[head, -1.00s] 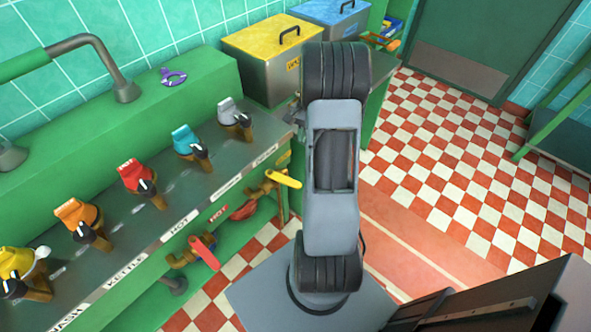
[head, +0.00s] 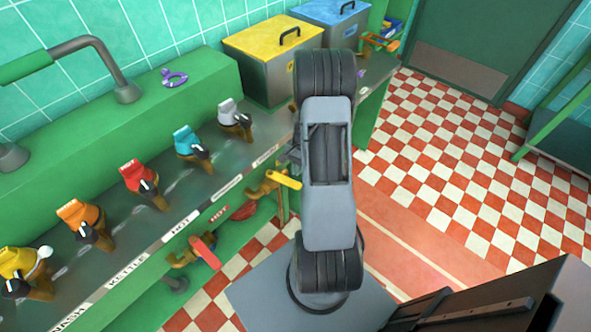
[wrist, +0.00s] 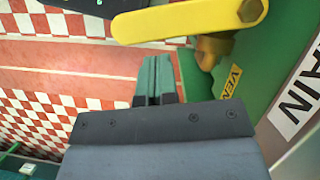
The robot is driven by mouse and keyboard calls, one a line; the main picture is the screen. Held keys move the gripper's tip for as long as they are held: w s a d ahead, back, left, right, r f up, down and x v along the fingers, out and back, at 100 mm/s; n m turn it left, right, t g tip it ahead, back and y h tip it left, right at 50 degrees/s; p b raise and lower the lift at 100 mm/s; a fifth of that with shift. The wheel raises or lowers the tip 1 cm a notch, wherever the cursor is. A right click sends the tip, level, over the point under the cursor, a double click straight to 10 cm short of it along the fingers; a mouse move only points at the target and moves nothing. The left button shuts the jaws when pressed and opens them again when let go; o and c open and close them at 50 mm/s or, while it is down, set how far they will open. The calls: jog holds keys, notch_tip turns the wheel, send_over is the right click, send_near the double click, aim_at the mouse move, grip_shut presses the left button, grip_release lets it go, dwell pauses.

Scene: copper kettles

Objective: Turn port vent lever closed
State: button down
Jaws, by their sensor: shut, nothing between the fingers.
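The yellow lever also shows in the head view (head: 285,180), below the front edge of the counter. My gripper (wrist: 158,62) has its green fingers together with nothing between them. In the wrist view the fingertips are just below the lever, with a visible gap. In the head view my arm largely hides the gripper.
Several coloured taps, such as the teal one (head: 190,142), line the counter. The checkered floor (head: 450,160) at right is clear.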

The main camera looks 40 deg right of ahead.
aim_at(293, 182)
jog(key=shift+s+a, duration=0.2)
jog(key=shift+a, duration=0.2)
jog(key=a+m, duration=0.1)
jog(key=s+m+t, duration=0.1)
jog(key=m, duration=0.1)
jog(key=shift+s+a, duration=0.3)
jog(key=shift+a, duration=0.1)
